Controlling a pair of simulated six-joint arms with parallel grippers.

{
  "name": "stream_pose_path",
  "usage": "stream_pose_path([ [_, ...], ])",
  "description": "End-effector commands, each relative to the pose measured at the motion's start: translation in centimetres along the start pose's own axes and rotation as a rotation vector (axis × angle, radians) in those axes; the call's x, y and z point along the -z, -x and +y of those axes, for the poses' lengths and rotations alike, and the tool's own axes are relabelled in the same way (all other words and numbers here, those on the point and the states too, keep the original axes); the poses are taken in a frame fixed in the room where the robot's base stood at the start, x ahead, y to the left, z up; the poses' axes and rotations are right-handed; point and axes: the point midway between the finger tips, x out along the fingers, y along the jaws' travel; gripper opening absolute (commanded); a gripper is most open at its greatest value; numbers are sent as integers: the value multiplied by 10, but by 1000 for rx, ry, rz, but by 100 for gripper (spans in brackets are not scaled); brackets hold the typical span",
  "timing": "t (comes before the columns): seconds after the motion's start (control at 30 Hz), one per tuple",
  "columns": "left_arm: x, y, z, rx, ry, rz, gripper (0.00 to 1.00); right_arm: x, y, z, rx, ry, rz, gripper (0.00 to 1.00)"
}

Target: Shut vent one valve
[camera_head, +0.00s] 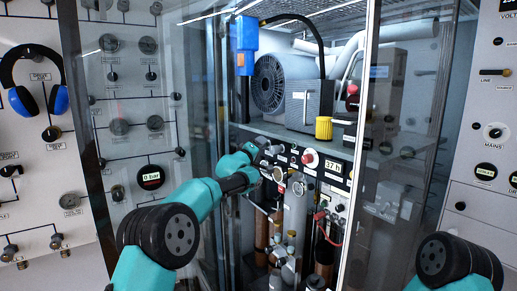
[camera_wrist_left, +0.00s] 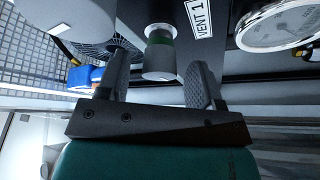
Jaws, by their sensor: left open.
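The vent one valve (camera_wrist_left: 159,58) is a grey cylindrical knob with a green ring, beside the "VENT 1" label (camera_wrist_left: 199,17) in the left wrist view. My left gripper (camera_wrist_left: 160,62) is open, with one finger on each side of the knob. A gap shows between the knob and each finger, and it is not gripped. In the head view my left gripper (camera_head: 266,158) reaches into the glass cabinet at the valve panel, and I cannot make out the vent one knob there. Only a link of my right arm shows at the lower right; its gripper is out of view.
A round gauge (camera_wrist_left: 277,26) is right of the label. A red knob (camera_head: 311,159) and a "37" display (camera_head: 333,166) sit on the panel. Cylinders and hoses (camera_head: 295,215) hang below. Glass cabinet doors (camera_head: 140,110) flank the opening.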

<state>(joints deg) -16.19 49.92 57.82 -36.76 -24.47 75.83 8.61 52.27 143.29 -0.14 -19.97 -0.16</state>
Motion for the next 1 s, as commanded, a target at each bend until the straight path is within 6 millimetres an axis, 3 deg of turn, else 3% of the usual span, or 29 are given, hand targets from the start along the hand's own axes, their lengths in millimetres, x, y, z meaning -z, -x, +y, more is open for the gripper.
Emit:
stream_pose_path([
  [0.07,0,0,0,0,0,0,57,0,0,0,0,0,0,43],
  [0.53,0,0,0,0,0,0,12,0,0,0,0,0,0,43],
  [0.77,0,0,-2,-24,-49,2,11,0,0,0,0,0,0,43],
  [1.0,0,0,-3,-128,-254,14,11,0,0,0,0,0,0,43],
])
